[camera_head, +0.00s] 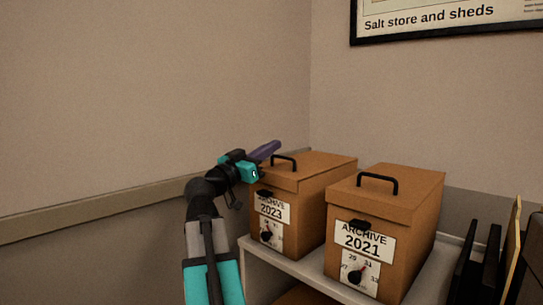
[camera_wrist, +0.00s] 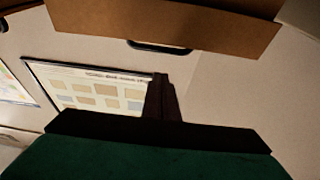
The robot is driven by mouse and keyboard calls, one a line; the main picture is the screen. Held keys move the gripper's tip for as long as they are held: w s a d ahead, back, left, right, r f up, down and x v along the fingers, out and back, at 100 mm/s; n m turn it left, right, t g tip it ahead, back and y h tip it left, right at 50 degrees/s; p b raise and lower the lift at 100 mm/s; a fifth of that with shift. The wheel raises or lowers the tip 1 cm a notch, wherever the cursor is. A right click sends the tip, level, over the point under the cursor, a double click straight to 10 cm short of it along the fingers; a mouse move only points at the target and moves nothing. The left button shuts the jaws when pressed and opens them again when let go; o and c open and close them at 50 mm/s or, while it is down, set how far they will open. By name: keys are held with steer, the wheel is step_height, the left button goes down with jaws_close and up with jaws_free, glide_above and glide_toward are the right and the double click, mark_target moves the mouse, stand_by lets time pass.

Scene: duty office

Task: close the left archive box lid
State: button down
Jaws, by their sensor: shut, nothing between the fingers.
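The left archive box (camera_head: 298,226) is brown cardboard with a label reading 2023, partly hidden by my arm. Its lid (camera_head: 318,168) lies level on top in the head view, with a black handle (camera_head: 284,158); I cannot tell whether it is fully seated. My gripper (camera_head: 274,146) is at the lid's left side, around handle height, pointing up and right. Its fingers (camera_wrist: 162,84) are shut and empty. In the wrist view a brown cardboard panel with a black handle (camera_wrist: 160,47) spans the top, apart from the fingertips. I cannot tell whether the gripper touches the lid.
A second brown box (camera_head: 385,235), labelled 2021, stands to the right with its lid (camera_head: 405,190) on. Both stand on a pale shelf (camera_head: 288,267). Dark upright files (camera_head: 490,255) stand at the far right. A wall rail (camera_head: 90,208) runs along the left; the space before it looks clear.

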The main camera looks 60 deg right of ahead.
steer(key=f+p+v, duration=0.1)
steer(key=v, duration=0.8)
steer(key=shift+f, duration=0.4)
